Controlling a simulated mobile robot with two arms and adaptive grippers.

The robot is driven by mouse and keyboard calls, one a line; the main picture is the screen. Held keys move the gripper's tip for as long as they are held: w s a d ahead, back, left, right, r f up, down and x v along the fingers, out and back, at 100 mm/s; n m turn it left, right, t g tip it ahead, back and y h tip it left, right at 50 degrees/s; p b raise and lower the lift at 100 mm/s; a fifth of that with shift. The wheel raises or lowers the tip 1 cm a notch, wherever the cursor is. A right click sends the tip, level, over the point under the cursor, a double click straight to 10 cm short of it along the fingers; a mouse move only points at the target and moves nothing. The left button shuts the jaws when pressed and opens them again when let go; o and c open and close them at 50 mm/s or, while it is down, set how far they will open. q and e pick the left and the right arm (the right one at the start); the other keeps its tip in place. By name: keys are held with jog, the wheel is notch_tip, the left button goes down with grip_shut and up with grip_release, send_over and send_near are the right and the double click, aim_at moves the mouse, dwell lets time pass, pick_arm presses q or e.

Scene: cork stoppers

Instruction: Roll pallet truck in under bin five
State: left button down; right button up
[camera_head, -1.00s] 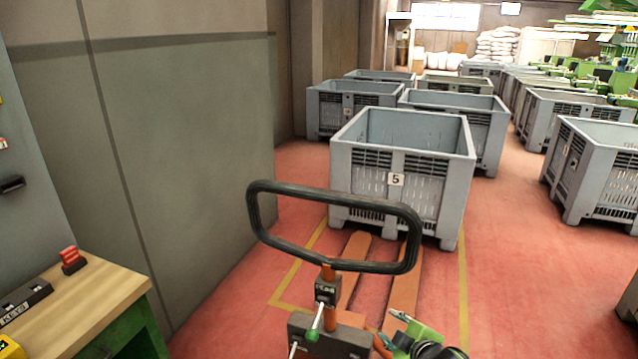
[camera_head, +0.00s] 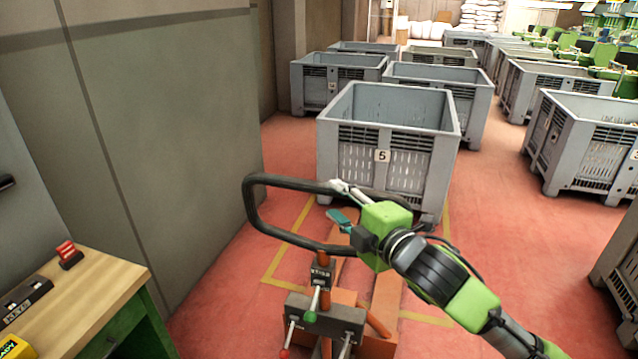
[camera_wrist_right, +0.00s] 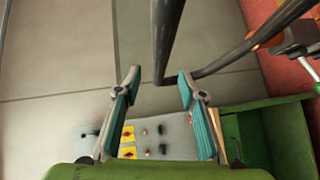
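Bin five (camera_head: 340,150) is a grey slatted plastic crate with a "5" label, standing upright on the red floor. The pallet truck (camera_head: 322,310) stands in front of it, its orange forks (camera_head: 386,290) pointing at the bin. Whether the fork tips are under the bin is hidden. Its black loop handle (camera_head: 252,212) is raised towards me. My right gripper (camera_head: 339,202) is at the handle's right side and covers that part. In the right wrist view the gripper (camera_wrist_right: 158,82) is open, with a handle corner (camera_wrist_right: 160,70) showing between its fingertips. Contact is unclear. My left gripper is out of view.
A workbench (camera_head: 110,275) with a key box (camera_head: 25,300) stands at front left, beside a grey wall (camera_head: 160,130). More grey bins stand behind and at right, such as one (camera_head: 580,140). Yellow lines (camera_head: 283,258) mark the floor around the truck. Red floor lies open at right.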

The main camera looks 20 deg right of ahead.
aim_at(324, 191)
jog(key=p+x, duration=0.2)
jog(key=x, duration=0.6)
jog(key=shift+w+a, duration=0.1)
jog(key=shift+w, duration=0.15)
grip_shut()
